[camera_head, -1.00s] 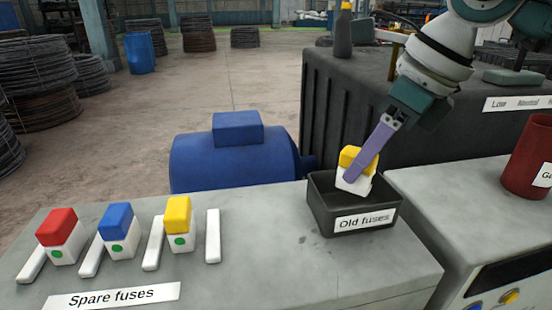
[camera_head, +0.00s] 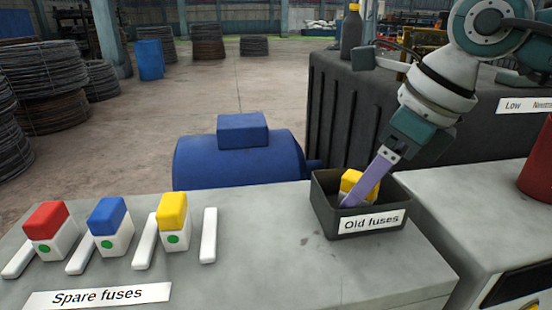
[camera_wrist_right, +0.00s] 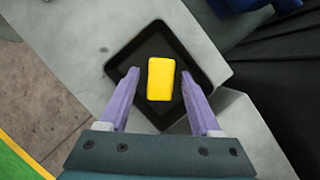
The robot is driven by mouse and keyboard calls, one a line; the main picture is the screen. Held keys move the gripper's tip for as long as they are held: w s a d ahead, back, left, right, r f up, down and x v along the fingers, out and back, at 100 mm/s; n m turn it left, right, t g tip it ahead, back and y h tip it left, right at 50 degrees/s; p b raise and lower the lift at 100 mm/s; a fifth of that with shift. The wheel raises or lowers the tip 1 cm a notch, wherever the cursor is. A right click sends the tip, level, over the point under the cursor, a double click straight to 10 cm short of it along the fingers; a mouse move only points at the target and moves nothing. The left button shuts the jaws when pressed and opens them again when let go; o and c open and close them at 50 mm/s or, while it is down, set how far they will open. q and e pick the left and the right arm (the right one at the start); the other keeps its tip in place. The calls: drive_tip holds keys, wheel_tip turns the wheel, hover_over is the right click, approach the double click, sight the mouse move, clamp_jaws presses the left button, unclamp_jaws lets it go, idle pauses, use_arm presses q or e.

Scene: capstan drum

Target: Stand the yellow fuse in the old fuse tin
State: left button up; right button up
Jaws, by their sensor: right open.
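The yellow fuse (camera_head: 349,181) with its white lower body is inside the dark old fuse tin (camera_head: 325,207). In the right wrist view the yellow top of the fuse (camera_wrist_right: 161,79) shows near the middle of the tin (camera_wrist_right: 124,57). My right gripper (camera_head: 366,190) reaches down into the tin. In the right wrist view its two purple fingers (camera_wrist_right: 160,92) stand apart on either side of the fuse, with gaps between. The fuse's lower end is hidden by the tin wall and finger. My left gripper is not in view.
On the bench left stand red (camera_head: 47,218), blue (camera_head: 108,216) and another yellow (camera_head: 172,211) fuse, between white dividers, behind a "Spare fuses" label (camera_head: 97,296). A dark ribbed cabinet (camera_head: 332,115) stands behind the tin. A red can (camera_head: 537,172) is at right.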

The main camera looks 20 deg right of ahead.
drive_tip(key=shift+r, duration=0.15)
drive_tip(key=shift+d+r, duration=0.1)
drive_tip(key=shift+r, duration=0.1)
drive_tip(key=b+v, duration=0.2)
drive_tip(key=v, duration=0.9)
drive_tip(key=shift+s+r, duration=0.15)
drive_tip(key=shift+r, duration=0.1)
